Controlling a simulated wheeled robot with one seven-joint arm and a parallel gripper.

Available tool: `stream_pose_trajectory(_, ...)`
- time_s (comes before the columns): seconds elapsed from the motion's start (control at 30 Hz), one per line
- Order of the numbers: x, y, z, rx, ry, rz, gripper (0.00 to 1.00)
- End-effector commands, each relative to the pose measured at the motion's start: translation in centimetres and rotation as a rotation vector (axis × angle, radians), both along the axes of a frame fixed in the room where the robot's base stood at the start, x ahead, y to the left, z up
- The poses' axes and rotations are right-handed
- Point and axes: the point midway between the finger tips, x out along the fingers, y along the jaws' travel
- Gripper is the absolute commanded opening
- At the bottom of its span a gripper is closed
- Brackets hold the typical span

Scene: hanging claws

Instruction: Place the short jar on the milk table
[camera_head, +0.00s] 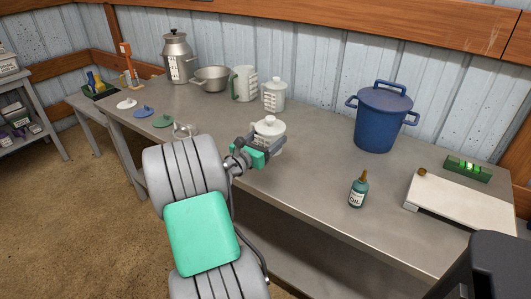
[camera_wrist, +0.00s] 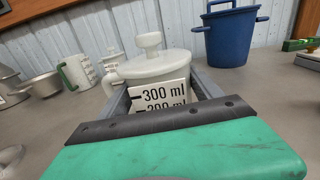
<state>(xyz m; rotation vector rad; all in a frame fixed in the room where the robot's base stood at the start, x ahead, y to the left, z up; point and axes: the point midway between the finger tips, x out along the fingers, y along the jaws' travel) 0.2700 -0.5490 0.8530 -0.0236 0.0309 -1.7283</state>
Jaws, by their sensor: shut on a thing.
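The short jar (camera_head: 269,131) is white with a knobbed lid and stands upright near the middle of the long grey table (camera_head: 308,170). In the wrist view the jar (camera_wrist: 155,68) shows a "300 ml" label between the fingers. My gripper (camera_head: 258,149) is shut on the jar from the front. In the wrist view the gripper's dark finger bar (camera_wrist: 160,122) hides the jar's lower part. I cannot tell whether the jar's base touches the table. No table is clearly marked as the milk table; a metal milk can (camera_head: 175,58) stands at the back left of the long table.
A taller white jar (camera_head: 274,95), a measuring jug (camera_head: 243,83) and a metal pot (camera_head: 211,78) stand behind. A blue pot (camera_head: 381,116), an oil bottle (camera_head: 358,190) and a white board (camera_head: 460,200) are to the right. The table between jar and bottle is clear.

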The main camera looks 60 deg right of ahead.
Motion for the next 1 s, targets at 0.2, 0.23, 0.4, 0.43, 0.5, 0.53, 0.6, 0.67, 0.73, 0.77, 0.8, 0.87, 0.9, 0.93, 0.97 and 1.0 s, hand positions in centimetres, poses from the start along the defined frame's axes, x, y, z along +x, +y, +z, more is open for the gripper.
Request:
stream_pose_trajectory(0.2, 1.5, -1.2, -2.2, -0.003, -0.002, 0.0, 0.01)
stream_pose_trajectory(0.23, 1.6, -1.3, -2.5, -0.003, -0.002, 0.0, 0.01)
stream_pose_trajectory(0.4, 1.7, -1.4, -5.4, -0.003, -0.001, 0.001, 0.01)
stream_pose_trajectory(0.43, 1.7, -1.4, -5.5, -0.004, -0.002, 0.001, 0.01)
stream_pose_trajectory(0.5, 1.7, -1.4, -5.3, -0.006, -0.003, 0.001, 0.01)
stream_pose_trajectory(0.53, 1.7, -1.4, -5.3, -0.006, -0.004, 0.001, 0.01)
stream_pose_trajectory(0.6, 1.7, -1.4, -5.2, -0.006, -0.003, 0.001, 0.01)
stream_pose_trajectory(0.67, 1.7, -1.4, -5.3, -0.005, -0.003, 0.001, 0.01)
stream_pose_trajectory(0.73, 1.7, -1.4, -5.5, -0.004, -0.002, 0.0, 0.01)
stream_pose_trajectory(0.77, 1.7, -1.4, -5.6, -0.004, -0.002, 0.0, 0.01)
stream_pose_trajectory(0.8, 1.6, -1.3, -5.7, -0.002, -0.002, 0.0, 0.77)
stream_pose_trajectory(0.87, 1.6, -1.3, -5.7, -0.002, -0.002, 0.0, 0.82)
stream_pose_trajectory(0.9, 1.6, -1.3, -5.7, -0.002, -0.002, 0.0, 0.85)
stream_pose_trajectory(0.93, 1.6, -1.3, -5.7, -0.002, -0.002, 0.0, 0.87)
stream_pose_trajectory(0.97, 1.6, -1.3, -5.7, -0.002, -0.002, 0.0, 0.9)
stream_pose_trajectory(1.0, 1.6, -1.3, -5.7, -0.002, -0.002, 0.0, 0.93)
